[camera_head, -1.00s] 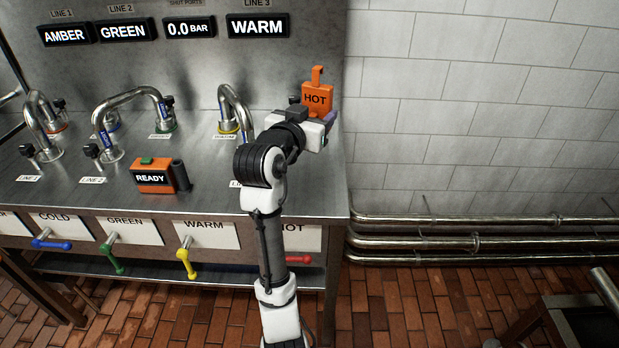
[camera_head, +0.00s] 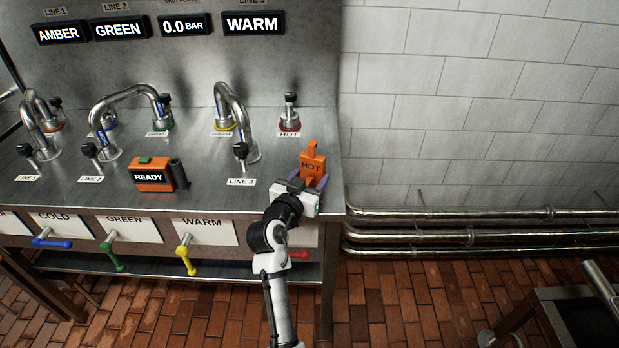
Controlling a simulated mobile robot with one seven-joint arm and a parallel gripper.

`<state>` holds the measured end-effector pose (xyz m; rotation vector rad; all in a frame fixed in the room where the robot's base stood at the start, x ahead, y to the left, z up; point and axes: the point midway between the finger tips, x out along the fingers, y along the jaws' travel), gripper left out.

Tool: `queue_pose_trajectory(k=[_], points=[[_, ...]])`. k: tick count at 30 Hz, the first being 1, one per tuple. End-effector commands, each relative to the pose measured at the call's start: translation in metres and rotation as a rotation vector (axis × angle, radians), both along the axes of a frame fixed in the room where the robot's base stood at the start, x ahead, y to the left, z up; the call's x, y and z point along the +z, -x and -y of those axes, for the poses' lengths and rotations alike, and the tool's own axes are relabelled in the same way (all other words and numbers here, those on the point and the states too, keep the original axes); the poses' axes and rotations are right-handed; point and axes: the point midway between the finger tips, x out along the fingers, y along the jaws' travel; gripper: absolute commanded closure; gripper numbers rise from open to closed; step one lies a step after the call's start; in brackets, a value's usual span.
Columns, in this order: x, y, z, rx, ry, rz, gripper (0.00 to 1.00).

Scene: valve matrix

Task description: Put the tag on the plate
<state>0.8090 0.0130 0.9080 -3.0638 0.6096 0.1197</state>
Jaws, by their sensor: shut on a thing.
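The orange tag (camera_head: 312,162), lettered HOT, stands roughly upright with its narrow tab on top, near the right front part of the steel counter. My gripper (camera_head: 309,184) is shut on the lower part of the tag. Whether the tag touches the counter I cannot tell. Several white plates line the counter's front: COLD (camera_head: 57,222), GREEN (camera_head: 145,228) and WARM (camera_head: 222,234). The rightmost white plate (camera_head: 305,235) is mostly hidden behind my arm, and a red lever (camera_head: 298,254) shows below it.
A port with a red ring and black top (camera_head: 290,112), labelled HOT, stands behind the tag. An orange READY box (camera_head: 152,175) and bent pipes (camera_head: 238,110) stand to the left. Metal pipes (camera_head: 480,237) run along the wall at right.

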Motion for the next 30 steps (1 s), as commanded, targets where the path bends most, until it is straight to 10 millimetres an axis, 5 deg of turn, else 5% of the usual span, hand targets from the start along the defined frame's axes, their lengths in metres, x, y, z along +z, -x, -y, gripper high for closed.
queue_pose_trajectory(k=[13, 14, 18, 30], points=[[-0.0080, -0.0001, -0.0001, 0.000, -0.001, 0.001, 0.74], [-0.0062, -0.0001, -0.0002, 0.000, -0.001, 0.001, 0.41], [-0.0059, -0.0001, -0.0002, 0.000, -0.001, 0.000, 0.22], [-0.0021, 0.0017, -0.0013, 0.001, -0.001, 0.000, 0.22]])
